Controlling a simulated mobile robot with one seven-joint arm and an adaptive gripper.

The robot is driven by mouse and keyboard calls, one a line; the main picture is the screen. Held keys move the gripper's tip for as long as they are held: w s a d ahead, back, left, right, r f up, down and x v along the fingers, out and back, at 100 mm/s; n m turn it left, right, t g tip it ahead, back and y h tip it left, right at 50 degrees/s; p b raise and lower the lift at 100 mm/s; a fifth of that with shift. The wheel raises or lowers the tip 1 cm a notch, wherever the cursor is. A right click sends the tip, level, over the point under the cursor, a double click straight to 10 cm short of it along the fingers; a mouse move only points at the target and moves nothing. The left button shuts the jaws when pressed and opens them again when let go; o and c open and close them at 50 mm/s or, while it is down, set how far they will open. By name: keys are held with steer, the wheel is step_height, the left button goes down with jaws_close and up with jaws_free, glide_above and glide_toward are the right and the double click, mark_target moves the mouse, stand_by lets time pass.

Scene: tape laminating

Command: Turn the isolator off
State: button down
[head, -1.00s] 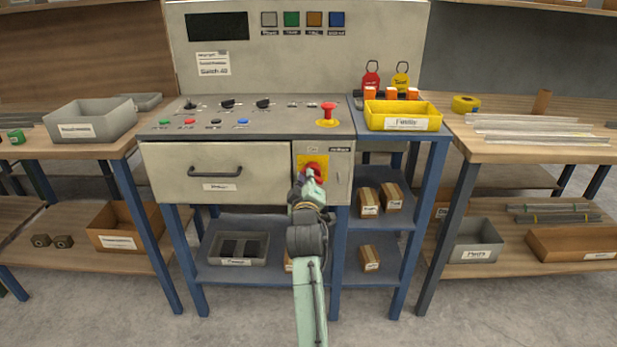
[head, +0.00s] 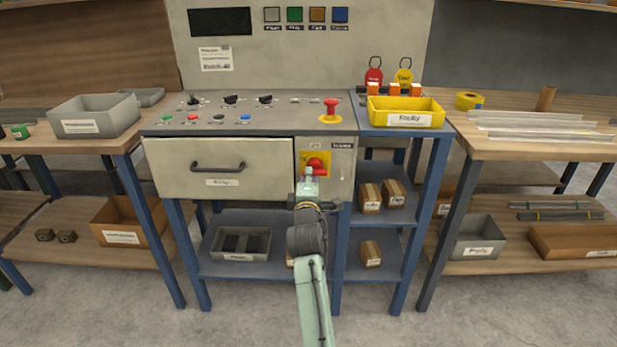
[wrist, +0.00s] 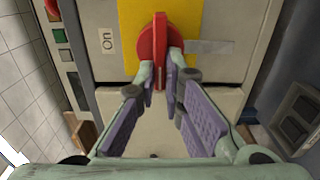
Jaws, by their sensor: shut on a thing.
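The isolator is a red rotary handle (head: 317,163) on a yellow plate (head: 303,159), on the cabinet front right of the drawer. In the wrist view the red handle (wrist: 159,38) stands upright in the picture, in front of the yellow plate (wrist: 128,30). An "On" label (wrist: 107,40) lies to its left there, turned on its side. My gripper (head: 309,180) is at the handle, reaching from below and in front. In the wrist view its two purple-padded fingers (wrist: 160,72) are shut on the handle's near end, one on each side. The fingertips hide part of the handle.
A red emergency-stop button (head: 331,108) stands on the console top above the isolator. The closed drawer (head: 232,170) with a dark handle is to the left. A yellow bin (head: 405,112) stands on the blue shelf unit to the right.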

stand_by(0.4)
steer(key=c, duration=1.7)
jaws_free()
steer(key=shift+s, duration=0.1)
steer(key=s, duration=1.1)
steer(key=shift+s, duration=0.4)
